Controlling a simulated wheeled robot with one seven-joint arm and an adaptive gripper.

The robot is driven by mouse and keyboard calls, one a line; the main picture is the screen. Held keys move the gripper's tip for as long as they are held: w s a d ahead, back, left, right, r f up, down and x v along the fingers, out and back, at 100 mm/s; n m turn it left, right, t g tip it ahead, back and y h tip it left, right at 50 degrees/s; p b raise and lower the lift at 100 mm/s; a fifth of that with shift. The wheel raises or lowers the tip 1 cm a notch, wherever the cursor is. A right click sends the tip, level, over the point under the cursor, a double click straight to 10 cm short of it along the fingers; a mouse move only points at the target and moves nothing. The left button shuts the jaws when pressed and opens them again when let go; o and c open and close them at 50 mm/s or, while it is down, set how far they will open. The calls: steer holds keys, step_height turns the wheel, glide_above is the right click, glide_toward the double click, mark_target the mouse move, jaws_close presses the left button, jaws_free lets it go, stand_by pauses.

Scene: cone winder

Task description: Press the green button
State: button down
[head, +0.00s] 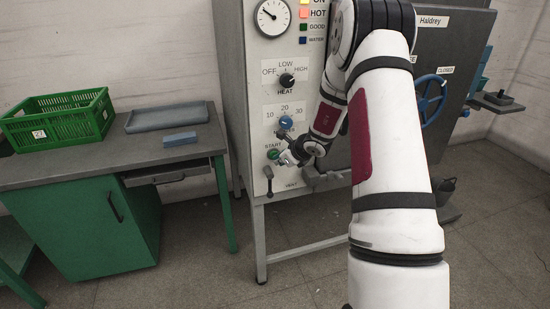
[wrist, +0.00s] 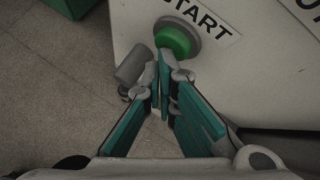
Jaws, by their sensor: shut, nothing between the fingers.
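The green button (head: 273,154) sits below the START label on the lower left of the grey machine's front panel. In the wrist view the green button (wrist: 176,40) is a round cap in a grey collar, beside the word START. My gripper (head: 281,158) is at the panel, right at the button. Its fingers are together and empty, and in the wrist view the fingertips (wrist: 165,54) overlap the lower edge of the button. I cannot tell whether they touch it or whether the button is pushed in.
A grey lever (head: 268,178) hangs just below the button, near the VENT label. A blue timer knob (head: 286,122) and a black heat knob (head: 287,80) are above. A bench (head: 60,172) with a green crate (head: 58,128) stands at left. Floor shows between bench and machine.

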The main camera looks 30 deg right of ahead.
steer(key=shift+w+a+r+b, duration=0.3)
steer(key=shift+w+b, duration=0.05)
stand_by(0.5)
steer(key=shift+s, duration=0.1)
steer(key=s+a+b, duration=0.1)
steer(key=s+b, duration=0.1)
steer(key=s, duration=0.4)
steer(key=shift+f+b, duration=0.25)
steer(key=shift+b, duration=0.05)
steer(key=shift+a, duration=0.1)
stand_by(0.5)
